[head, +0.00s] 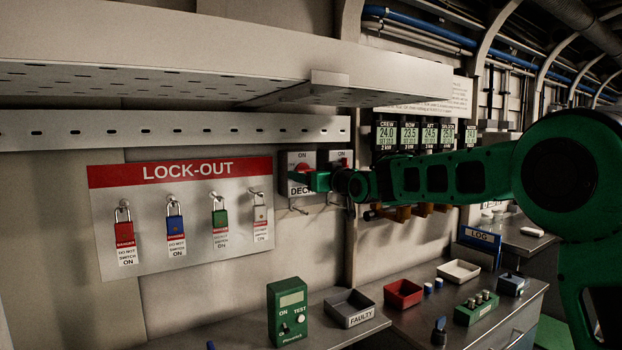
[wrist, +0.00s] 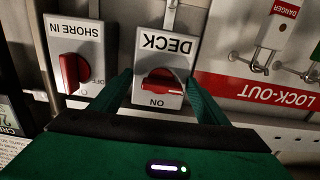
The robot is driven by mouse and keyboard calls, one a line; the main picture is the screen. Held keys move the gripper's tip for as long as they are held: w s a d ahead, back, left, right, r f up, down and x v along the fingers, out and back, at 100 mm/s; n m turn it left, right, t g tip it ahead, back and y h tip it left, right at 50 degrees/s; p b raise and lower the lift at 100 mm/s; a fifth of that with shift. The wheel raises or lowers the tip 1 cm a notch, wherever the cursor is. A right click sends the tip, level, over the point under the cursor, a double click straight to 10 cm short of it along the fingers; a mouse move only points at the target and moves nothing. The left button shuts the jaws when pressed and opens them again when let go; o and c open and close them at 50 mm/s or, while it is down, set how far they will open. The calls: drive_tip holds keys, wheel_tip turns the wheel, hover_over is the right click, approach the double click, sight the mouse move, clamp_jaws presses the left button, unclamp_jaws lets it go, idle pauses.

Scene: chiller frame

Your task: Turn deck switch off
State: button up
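The DECK switch is a pale box (wrist: 172,47) with a red rotary handle (wrist: 158,82). It appears upside down in the wrist view, with ON at the picture's lower edge of the box. In the head view the DECK box (head: 296,157) is on the wall right of the lock-out board, partly hidden by my gripper. My gripper (wrist: 161,80) is open, with one green finger on each side of the red handle. I cannot tell whether the fingers touch it. The handle's exact pointing direction is partly unclear. My gripper also shows in the head view (head: 302,180).
The SHORE IN switch (wrist: 84,35) with its red handle is beside the DECK switch. The LOCK-OUT board (head: 185,210) carries several hanging padlocks. A shelf (head: 220,60) overhangs above. Below, a bench holds a green tester (head: 287,310), a FAULTY tray (head: 350,308) and a red tray (head: 403,294).

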drive_tip(key=v, duration=1)
drive_tip(key=shift+s+d, duration=0.2)
drive_tip(key=shift+s, duration=0.1)
drive_tip(key=s+d+f+m+g+h, duration=0.25)
drive_tip(key=s+d+f, duration=0.3)
drive_tip(key=d, duration=0.45)
drive_tip(key=s+d+f+m+g+h, duration=0.15)
drive_tip(key=s+d+f+h, duration=0.25)
drive_tip(key=d+f, duration=0.45)
drive_tip(key=s+d+f+m+g+h, duration=0.25)
drive_tip(key=s+d+f, duration=0.2)
drive_tip(key=d, duration=0.75)
drive_tip(key=s+d+f+m+g, duration=0.2)
drive_tip(key=s+d+f, duration=0.1)
drive_tip(key=s, duration=0.9)
drive_tip(key=s+d+f+m+g, duration=0.2)
drive_tip(key=s+f, duration=0.4)
drive_tip(key=s, duration=0.7)
drive_tip(key=s+d+f+m+g, duration=0.3)
drive_tip(key=s+d+f+g, duration=0.1)
drive_tip(key=s, duration=0.8)
drive_tip(key=shift+s+d+f+h, duration=0.15)
drive_tip(key=shift+d+f+h, duration=0.25)
drive_tip(key=shift+d, duration=0.25)
